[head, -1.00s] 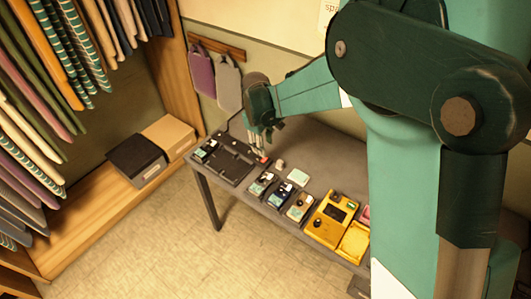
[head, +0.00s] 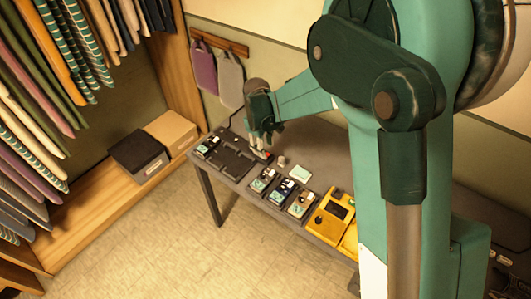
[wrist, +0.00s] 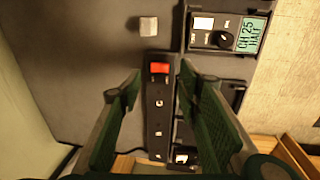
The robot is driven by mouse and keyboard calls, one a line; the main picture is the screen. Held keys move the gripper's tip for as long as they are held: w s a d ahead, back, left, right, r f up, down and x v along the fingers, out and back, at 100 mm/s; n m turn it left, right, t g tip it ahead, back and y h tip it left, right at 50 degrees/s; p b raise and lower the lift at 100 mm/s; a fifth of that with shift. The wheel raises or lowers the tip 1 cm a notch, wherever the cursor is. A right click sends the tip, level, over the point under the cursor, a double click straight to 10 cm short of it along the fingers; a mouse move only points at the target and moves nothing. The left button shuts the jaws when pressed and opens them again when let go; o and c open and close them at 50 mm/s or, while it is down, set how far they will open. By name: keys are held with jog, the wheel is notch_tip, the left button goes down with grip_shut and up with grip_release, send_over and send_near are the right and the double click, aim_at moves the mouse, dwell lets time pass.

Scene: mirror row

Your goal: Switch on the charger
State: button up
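A red rocker switch (wrist: 159,68) sits at the upper end of a black strip (wrist: 158,110) in the wrist view. In the head view the red switch (head: 267,155) shows as a small red spot by my gripper. A black charging dock (head: 232,163) with several bays lies beside the strip on the grey table. My gripper (wrist: 152,85) is open and empty, its green fingers spread to the left and right of the strip. In the head view my gripper (head: 262,150) is low over the strip's right end. I cannot tell whether it touches anything.
A small pale block (wrist: 148,26) stands above the strip. Several handhelds and a yellow case (head: 330,217) line the table's front edge. The grey tabletop left of the strip is clear.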

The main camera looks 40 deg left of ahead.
jog(key=shift+w+f, duration=0.2)
jog(key=shift+f, duration=0.9)
jog(key=shift+w+f, duration=0.15)
jog(key=shift+f, duration=0.95)
jog(key=shift+c, duration=0.7)
jog(key=c, duration=0.8)
